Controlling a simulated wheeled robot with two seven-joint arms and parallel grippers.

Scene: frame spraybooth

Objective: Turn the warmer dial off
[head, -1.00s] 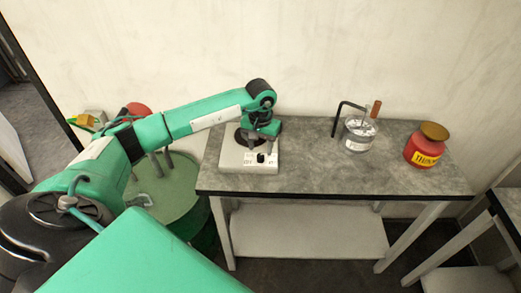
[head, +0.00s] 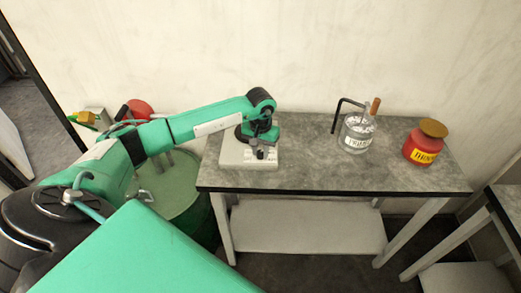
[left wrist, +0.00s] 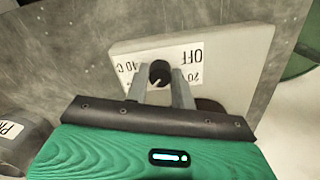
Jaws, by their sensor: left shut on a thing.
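The warmer (head: 235,158) is a pale box at the left end of the grey table, with a dark round plate on top that my arm partly hides. Its black dial (left wrist: 159,72) sits on a white label in the left wrist view, with "OFF", "40 C" and part of another number printed around it. A light pointer mark on the dial faces the "40 C" side, away from "OFF". My left gripper (head: 262,150) is over the front of the warmer. In the left wrist view its two grey fingers (left wrist: 160,80) are shut on the dial, one on each side.
A glass jar labelled as primer (head: 356,135), with a bent black rod and a brown handle, stands mid-table. A red can of thinner (head: 424,146) with a brown lid is to its right. Bare table (head: 310,165) lies between warmer and jar. A green drum (head: 175,185) stands left.

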